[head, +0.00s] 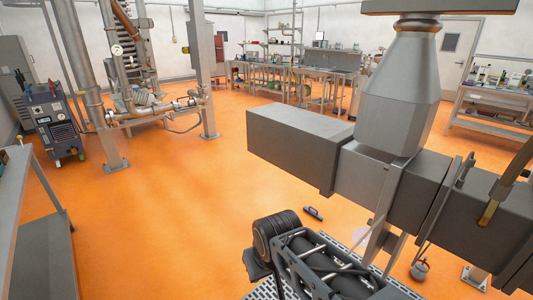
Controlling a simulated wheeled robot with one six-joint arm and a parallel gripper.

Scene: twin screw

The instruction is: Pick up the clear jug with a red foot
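I cannot make out a clear jug with a red foot for certain in the head view. A small grey, rounded vessel with a reddish part (420,269) stands on the orange floor at the lower right; it is too small to tell what it is. Dark, ribbed arm parts that look like mine show at the bottom centre. My gripper's fingers do not show.
A big grey machine (290,145) fills the right and blocks the view behind it. A dark tool (313,213) lies on the floor. Benches (300,80) line the back. A table (492,102) at right holds several small bottles. The middle floor (200,190) is clear.

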